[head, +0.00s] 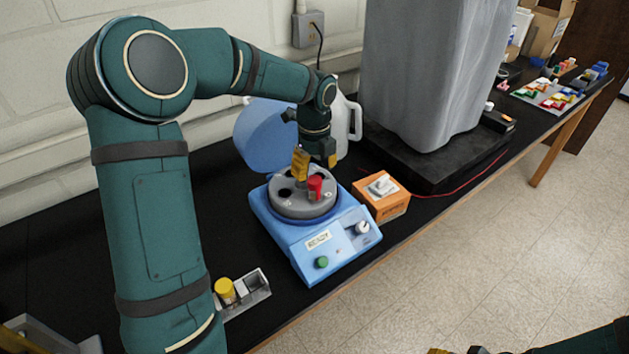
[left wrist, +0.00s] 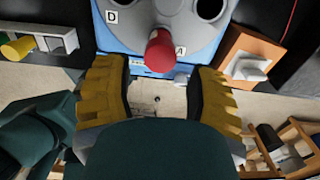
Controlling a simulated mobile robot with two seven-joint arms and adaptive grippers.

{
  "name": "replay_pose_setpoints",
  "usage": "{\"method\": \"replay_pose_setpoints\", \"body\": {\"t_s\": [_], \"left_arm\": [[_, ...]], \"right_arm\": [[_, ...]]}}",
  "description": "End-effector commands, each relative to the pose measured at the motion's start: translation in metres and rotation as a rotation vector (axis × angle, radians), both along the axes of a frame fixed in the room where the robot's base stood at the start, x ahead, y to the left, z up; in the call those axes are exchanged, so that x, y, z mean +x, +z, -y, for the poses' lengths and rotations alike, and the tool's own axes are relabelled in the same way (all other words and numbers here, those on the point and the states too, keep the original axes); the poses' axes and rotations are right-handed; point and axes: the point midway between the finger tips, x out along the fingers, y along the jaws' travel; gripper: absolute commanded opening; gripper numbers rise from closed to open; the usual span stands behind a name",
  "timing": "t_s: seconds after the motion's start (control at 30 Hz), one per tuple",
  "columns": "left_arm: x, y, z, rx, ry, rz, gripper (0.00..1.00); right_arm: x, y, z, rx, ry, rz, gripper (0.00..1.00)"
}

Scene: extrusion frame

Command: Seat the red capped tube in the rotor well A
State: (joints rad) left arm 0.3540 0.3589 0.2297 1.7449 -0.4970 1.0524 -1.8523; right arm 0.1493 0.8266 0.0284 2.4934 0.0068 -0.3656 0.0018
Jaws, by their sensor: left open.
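The red capped tube (head: 315,184) stands in the grey rotor (head: 290,205) of the blue centrifuge (head: 309,246), on its front side. In the left wrist view its red cap (left wrist: 159,52) is beside the label A (left wrist: 180,50), with the label D (left wrist: 112,17) to the left. The tube's body is hidden, so its depth in the well cannot be told. My left gripper (head: 316,166) is just above the cap, open and empty. In the left wrist view its yellow fingers (left wrist: 160,95) are apart, with the cap beyond them. Only a sliver of my right gripper (head: 455,351) shows at the bottom edge.
A yellow-capped tube (head: 225,289) stands in a small rack (head: 252,294) left of the centrifuge. An orange box (head: 382,200) with a white switch sits close on its right. The raised blue lid (head: 262,135) is behind the rotor. Other dark bins and parts lie far right.

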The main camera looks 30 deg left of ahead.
Motion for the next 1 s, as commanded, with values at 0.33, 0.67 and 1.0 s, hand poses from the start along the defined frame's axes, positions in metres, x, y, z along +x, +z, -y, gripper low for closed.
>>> {"method": "replay_pose_setpoints", "body": {"t_s": [0.33, 0.67, 1.0], "left_arm": [[0.001, 0.05, 0.0, -0.001, 0.0, 0.002, 0.56], [0.0, 0.055, 0.0, -0.001, -0.001, 0.0, 0.56], [0.0, 0.054, 0.0, -0.001, 0.0, 0.0, 0.56]], "right_arm": [[0.0, 0.005, 0.0, 0.001, 0.0, 0.0, 0.47], [0.0, 0.005, 0.0, 0.001, 0.0, 0.0, 0.47], [0.0, 0.005, 0.0, 0.001, 0.0, 0.0, 0.47]]}}
